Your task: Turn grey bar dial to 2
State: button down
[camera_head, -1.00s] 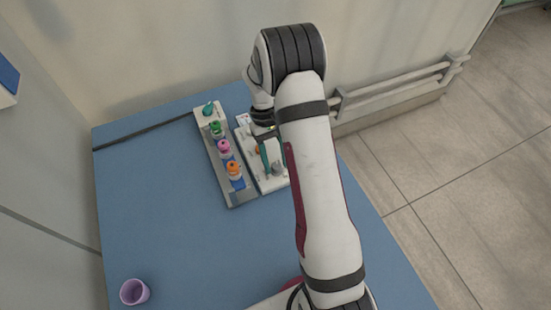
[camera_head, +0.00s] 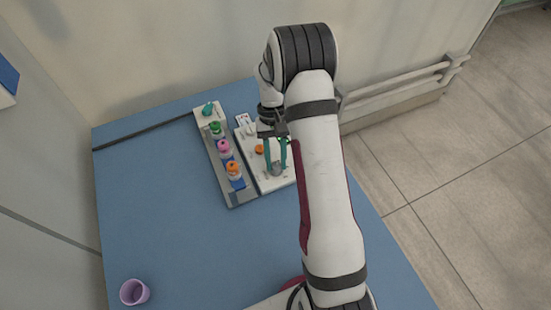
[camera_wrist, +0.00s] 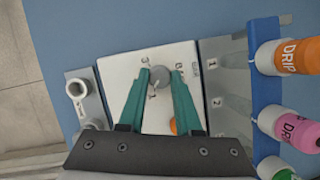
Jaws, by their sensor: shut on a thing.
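The grey bar dial (camera_head: 276,169) is on a white panel (camera_head: 268,184) that lies on the blue table. My gripper (camera_head: 276,170) points down over it with its teal fingers. In the wrist view my gripper (camera_wrist: 161,76) has a fingertip on each side of the dial (camera_wrist: 160,77), shut on it. Printed marks surround the dial, including a 3 at its upper left and a 1 below it. Another mark at the right is hard to read. Which mark the dial points at, I cannot tell.
An orange knob (camera_head: 259,149) is on the same panel. Left of the panel, a rack (camera_head: 242,197) holds several bottles with coloured caps. A purple cup (camera_head: 134,292) stands at the table's front left. The left and middle of the blue table (camera_head: 170,220) are clear.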

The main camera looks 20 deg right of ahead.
jog(key=m, duration=0.2)
jog(key=m+t+y, duration=0.1)
jog(key=m, duration=0.1)
jog(key=shift+d+y, duration=0.1)
jog(key=shift+y, duration=0.2)
jog(key=shift+s+m+t+y, duration=0.1)
jog(key=shift+m+t+y, duration=0.2)
jog(key=shift+m, duration=0.8)
jog(key=shift+s+m+t+y, duration=0.1)
jog(key=shift+m+t+y, duration=0.15)
jog(key=shift+m, duration=0.85)
jog(key=c, duration=0.6)
grip_release()
jog(key=shift+d, duration=0.1)
jog(key=v, duration=1.5)
jog(key=shift+r, duration=0.4)
